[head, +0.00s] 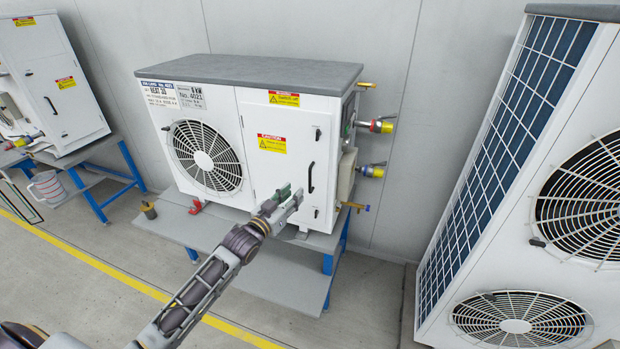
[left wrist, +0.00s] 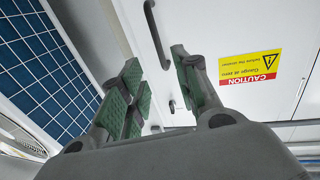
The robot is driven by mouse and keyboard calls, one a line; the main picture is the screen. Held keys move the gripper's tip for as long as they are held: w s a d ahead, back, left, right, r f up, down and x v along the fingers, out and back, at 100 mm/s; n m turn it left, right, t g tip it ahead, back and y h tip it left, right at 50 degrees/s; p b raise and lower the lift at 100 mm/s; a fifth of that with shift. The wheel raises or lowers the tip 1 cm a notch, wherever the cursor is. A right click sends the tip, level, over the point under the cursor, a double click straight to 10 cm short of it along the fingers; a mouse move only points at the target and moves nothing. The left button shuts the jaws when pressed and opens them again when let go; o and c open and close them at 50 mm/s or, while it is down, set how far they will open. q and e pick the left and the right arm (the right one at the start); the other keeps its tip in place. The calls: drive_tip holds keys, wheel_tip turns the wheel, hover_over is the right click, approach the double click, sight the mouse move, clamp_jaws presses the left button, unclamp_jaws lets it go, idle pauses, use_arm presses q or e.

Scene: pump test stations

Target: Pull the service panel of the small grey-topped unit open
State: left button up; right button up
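The small grey-topped unit (head: 250,72) stands on a blue-legged bench. Its white service panel (head: 270,175) is on the right of its front and looks shut. A black upright bar handle (head: 311,178) is near the panel's right edge, with a small dark latch above it and another below. My left gripper (head: 288,198) is in front of the panel, left of and below the handle, and holds nothing. In the left wrist view my left gripper's green-padded fingers (left wrist: 156,85) are apart; the handle (left wrist: 155,35) shows beyond them, not between the pads. My right gripper is not in view.
A tall white unit with a blue grille (head: 510,140) stands at the right. Another white unit (head: 55,90) is on a bench at the left. Open floor lies in front.

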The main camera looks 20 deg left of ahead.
use_arm(q)
drive_tip(key=w, duration=0.1)
hover_over(310, 190)
drive_tip(key=shift+w+a, duration=0.1)
drive_tip(key=shift+a, duration=0.05)
drive_tip(key=shift+w, duration=0.2)
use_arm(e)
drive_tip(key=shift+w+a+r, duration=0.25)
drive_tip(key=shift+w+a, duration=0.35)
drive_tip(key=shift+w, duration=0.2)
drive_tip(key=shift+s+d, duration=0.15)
